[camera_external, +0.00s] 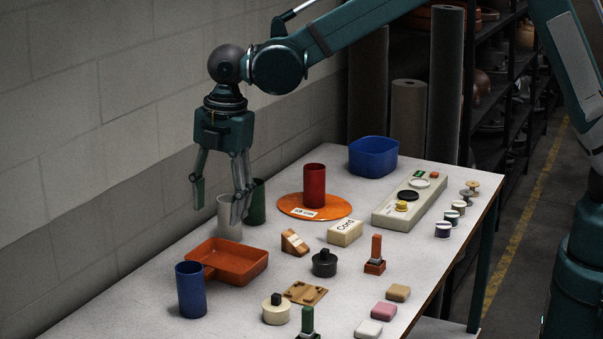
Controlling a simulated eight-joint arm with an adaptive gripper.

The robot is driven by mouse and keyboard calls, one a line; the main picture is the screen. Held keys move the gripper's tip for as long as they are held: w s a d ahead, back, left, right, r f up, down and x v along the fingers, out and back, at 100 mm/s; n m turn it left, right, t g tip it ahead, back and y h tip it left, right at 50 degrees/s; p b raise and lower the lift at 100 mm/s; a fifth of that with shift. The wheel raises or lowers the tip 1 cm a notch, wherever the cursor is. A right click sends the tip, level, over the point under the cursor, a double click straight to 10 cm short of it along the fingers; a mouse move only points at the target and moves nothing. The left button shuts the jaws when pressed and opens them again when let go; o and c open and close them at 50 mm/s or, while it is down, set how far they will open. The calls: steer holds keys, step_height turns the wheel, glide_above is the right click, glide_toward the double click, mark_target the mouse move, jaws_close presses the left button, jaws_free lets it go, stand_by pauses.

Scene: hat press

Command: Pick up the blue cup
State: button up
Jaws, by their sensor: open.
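The blue cup (191,290) stands upright on the table at the front left, beside the orange tray. My gripper (218,200) points down with its fingers apart and nothing between them. It hangs above the table's left edge, higher than the blue cup and farther back. The blue cup is not hidden by anything.
An orange tray (247,283) sits just right of the blue cup. A red cup (314,185) stands on an orange disc (289,206). A blue bin (373,158) and a control box (383,214) are at the back. Stamps and small blocks fill the front right. A wall runs along the left.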

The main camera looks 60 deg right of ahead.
mark_target(189, 271)
steer(key=w+a+f+n+g, duration=0.1)
steer(key=w+a+f+n, duration=0.1)
steer(key=a+f, duration=0.7)
steer(key=shift+w+a+f+n, duration=0.2)
steer(key=shift+w+f+n, duration=0.15)
steer(key=shift+f+n, duration=0.3)
steer(key=shift+r, duration=0.1)
steer(key=shift+f, duration=1.3)
steer(key=shift+s+f, duration=0.15)
steer(key=shift+f, duration=2.45)
steer(key=c, duration=1)
